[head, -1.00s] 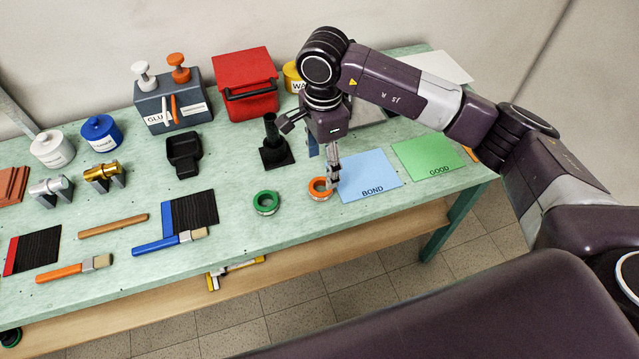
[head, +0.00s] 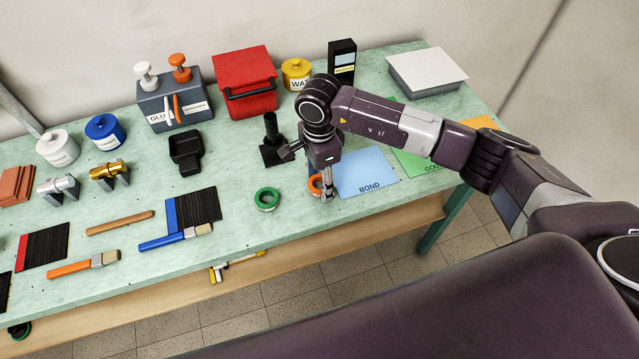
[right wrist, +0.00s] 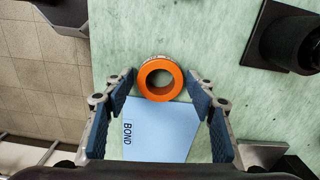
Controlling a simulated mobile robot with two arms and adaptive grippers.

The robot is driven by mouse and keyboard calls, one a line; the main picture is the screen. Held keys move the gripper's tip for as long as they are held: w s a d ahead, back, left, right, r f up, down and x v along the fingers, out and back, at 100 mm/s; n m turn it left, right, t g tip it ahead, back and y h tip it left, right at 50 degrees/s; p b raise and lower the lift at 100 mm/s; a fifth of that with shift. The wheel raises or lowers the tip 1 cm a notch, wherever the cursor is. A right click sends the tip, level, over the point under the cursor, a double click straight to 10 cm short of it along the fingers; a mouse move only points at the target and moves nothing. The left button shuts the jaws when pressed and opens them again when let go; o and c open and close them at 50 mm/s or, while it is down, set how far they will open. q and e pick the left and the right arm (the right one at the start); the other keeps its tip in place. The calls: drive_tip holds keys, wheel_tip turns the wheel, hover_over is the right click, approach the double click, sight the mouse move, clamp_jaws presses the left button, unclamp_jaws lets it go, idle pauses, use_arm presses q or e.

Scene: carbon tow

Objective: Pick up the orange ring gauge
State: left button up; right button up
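The orange ring gauge (head: 314,185) lies flat on the green bench, left of the blue BOND sheet, partly hidden behind my right gripper (head: 327,192) in the head view. In the right wrist view the ring (right wrist: 144,83) shows whole, at the edge of the blue sheet. My right gripper's two blue-padded fingers (right wrist: 160,91) are spread apart, with the ring between and just beyond their tips. Whether a finger touches the ring I cannot tell. My left gripper is not in view.
A green ring (head: 267,200) lies to the left of the orange one. A black stand with a post (head: 273,143) is behind them. The BOND sheet (head: 366,172) is flat to the right. The bench front edge is close by.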

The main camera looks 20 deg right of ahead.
drive_tip(key=c, duration=0.9)
drive_tip(key=shift+r, duration=0.15)
